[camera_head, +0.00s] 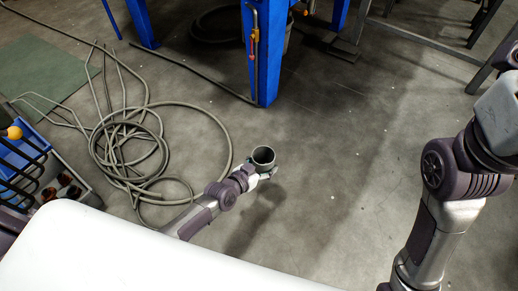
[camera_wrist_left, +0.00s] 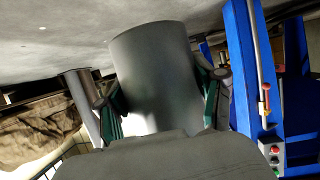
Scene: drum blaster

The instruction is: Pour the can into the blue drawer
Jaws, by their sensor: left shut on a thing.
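My left gripper (camera_head: 261,172) is shut on a grey metal can (camera_head: 263,155) and holds it out over the floor, in the middle of the head view. The can's round open top faces the head camera; what is inside cannot be made out. In the left wrist view the can (camera_wrist_left: 152,65) sits between the two dark green finger pads. A blue drawer-like box (camera_head: 28,140) stands at the left edge of the head view, partly covered by a black rack. The left gripper is well to the right of it. My right gripper is out of view.
A coiled grey hose (camera_head: 130,155) lies on the floor left of the can. A blue lift post (camera_head: 263,60) stands behind it. A bin with dark and brown items (camera_head: 68,188) is at lower left. The concrete floor (camera_head: 330,180) to the right is clear.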

